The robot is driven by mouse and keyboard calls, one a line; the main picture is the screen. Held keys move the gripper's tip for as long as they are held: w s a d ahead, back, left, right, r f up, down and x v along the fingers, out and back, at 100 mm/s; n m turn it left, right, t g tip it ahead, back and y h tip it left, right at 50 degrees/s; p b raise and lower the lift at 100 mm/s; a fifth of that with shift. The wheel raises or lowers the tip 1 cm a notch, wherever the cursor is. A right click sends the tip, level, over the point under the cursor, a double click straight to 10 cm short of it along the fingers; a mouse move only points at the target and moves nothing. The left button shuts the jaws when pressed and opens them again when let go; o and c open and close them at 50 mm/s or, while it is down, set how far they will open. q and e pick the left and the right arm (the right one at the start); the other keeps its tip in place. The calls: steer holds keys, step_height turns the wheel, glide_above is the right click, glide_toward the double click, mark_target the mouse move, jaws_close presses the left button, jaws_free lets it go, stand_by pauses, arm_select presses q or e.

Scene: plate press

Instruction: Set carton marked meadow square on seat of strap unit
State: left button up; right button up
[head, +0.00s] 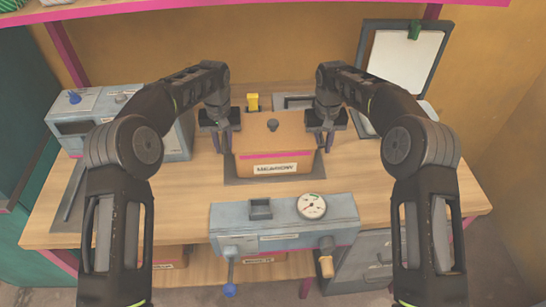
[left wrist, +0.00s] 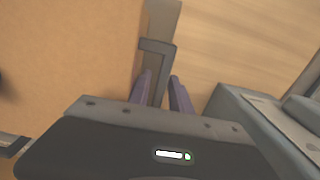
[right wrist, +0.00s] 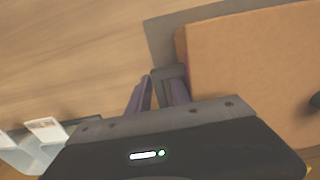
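The tan carton (head: 272,135) with a pink band and a label that seems to read MEADOW sits on a flat dark grey plate (head: 234,173) on the bench. A dark knob stands on its top. My left gripper (head: 221,142) is at the carton's left side, its fingers either side of a grey side handle (left wrist: 157,47). My right gripper (head: 326,140) is at the right side, its fingers around the other handle (right wrist: 168,73). I cannot tell whether either pair of fingers presses on its handle. No unit carries a readable strap name, so I cannot tell which one is the strap unit.
A grey-blue unit with a gauge (head: 284,222) stands at the bench's front. Another grey-blue unit (head: 179,138) is at the left, behind my left arm. A clipboard (head: 402,55) leans at the back right. A yellow item (head: 252,102) is behind the carton. Cartons lie on a lower shelf.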

arm_select(q)
steer(key=shift+d, duration=0.25)
arm_select(e)
steer(key=shift+a, duration=0.25)
arm_select(q)
steer(key=shift+r, duration=0.15)
steer(key=shift+r, duration=0.3)
steer(key=shift+a+r, duration=0.1)
steer(key=shift+r, duration=3.45)
arm_select(e)
steer(key=shift+r, duration=0.1)
step_height(320, 180, up, 7)
steer(key=shift+r, duration=0.15)
